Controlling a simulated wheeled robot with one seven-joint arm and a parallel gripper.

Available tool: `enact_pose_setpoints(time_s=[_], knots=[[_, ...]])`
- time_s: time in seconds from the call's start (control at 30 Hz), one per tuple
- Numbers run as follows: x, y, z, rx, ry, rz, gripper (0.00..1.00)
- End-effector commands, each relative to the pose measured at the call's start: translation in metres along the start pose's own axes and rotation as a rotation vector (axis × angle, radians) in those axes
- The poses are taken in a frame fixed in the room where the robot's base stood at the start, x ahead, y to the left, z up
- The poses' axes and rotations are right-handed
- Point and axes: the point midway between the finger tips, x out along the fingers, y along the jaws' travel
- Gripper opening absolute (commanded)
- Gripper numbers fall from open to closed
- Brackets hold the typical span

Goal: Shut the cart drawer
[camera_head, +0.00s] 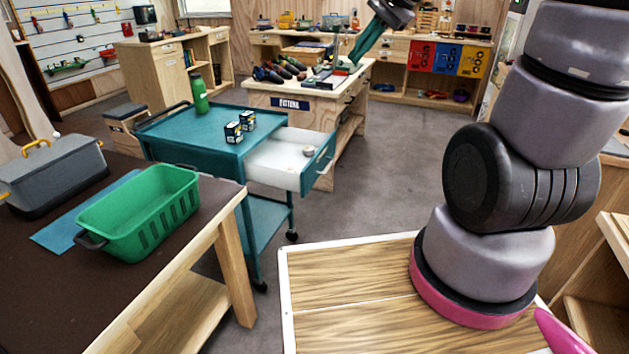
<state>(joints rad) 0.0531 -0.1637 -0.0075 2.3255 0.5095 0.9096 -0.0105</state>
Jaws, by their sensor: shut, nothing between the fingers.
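The teal cart (190,130) stands left of the middle. Its drawer (290,158), white inside with a teal front (319,163), is pulled far out to the right. A small pale round thing (309,151) lies in the drawer. My gripper (353,60) shows at the top as a dark wrist with green, shut fingers slanting down to the left. It is empty, and in the picture it lies above and right of the drawer, apart from it. My arm's middle links are cut off by the top edge.
A green bottle (199,94) and two small dark boxes (234,132) stand on the cart top. The workbench (345,110) is behind the drawer. A brown table (45,290) with a green basket (150,212) is at front left. Grey floor (395,180) right of the drawer is clear.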

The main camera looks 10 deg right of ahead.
Motion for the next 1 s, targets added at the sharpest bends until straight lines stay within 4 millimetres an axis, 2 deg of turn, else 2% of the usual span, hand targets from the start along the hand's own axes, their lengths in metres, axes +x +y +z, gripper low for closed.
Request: enact_pose_setpoints(time_s=[0.03,0.23,0.43,0.57,0.7,0.8,0.9,1.0], knots=[[0.020,-0.002,-0.013,0.071,-0.035,-0.001,0.00],[0.092,-0.007,-0.058,0.346,-0.134,-0.034,0.00],[0.173,0.010,-0.105,0.633,-0.198,-0.057,0.00],[0.230,0.034,-0.133,0.824,-0.219,-0.066,0.00],[0.291,0.071,-0.158,1.028,-0.224,-0.070,0.00],[0.328,0.099,-0.171,1.153,-0.217,-0.071,0.00],[0.355,0.122,-0.179,1.246,-0.207,-0.073,0.00],[0.372,0.138,-0.183,1.303,-0.198,-0.074,0.00]])
